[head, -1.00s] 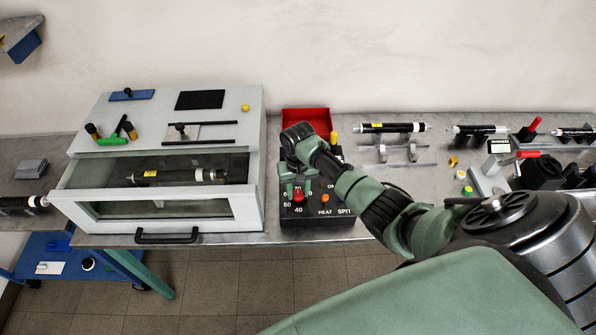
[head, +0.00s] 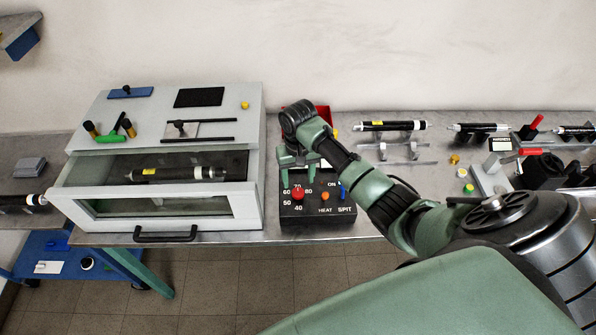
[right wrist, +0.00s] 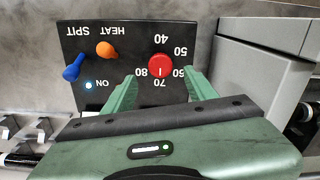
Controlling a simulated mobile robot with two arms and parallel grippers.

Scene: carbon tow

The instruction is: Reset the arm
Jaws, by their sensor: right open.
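My right gripper (head: 298,181) is open and empty, just above and behind the red knob on a black control box (head: 318,214). In the right wrist view, the two green fingertips (right wrist: 164,84) stand on either side of the red knob (right wrist: 160,65), apart from it. The knob's white mark points toward 70. An orange HEAT knob (right wrist: 106,49), a blue SPIT lever (right wrist: 75,67) and a pale lit lamp (right wrist: 88,86) by ON also show. My left gripper is not in view.
A white cabinet (head: 100,207) with a glass front and a black tube (head: 178,173) inside stands left of the box. A red tray (head: 322,116) lies behind my gripper. At right are a black tube on stands (head: 391,126) and several tools.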

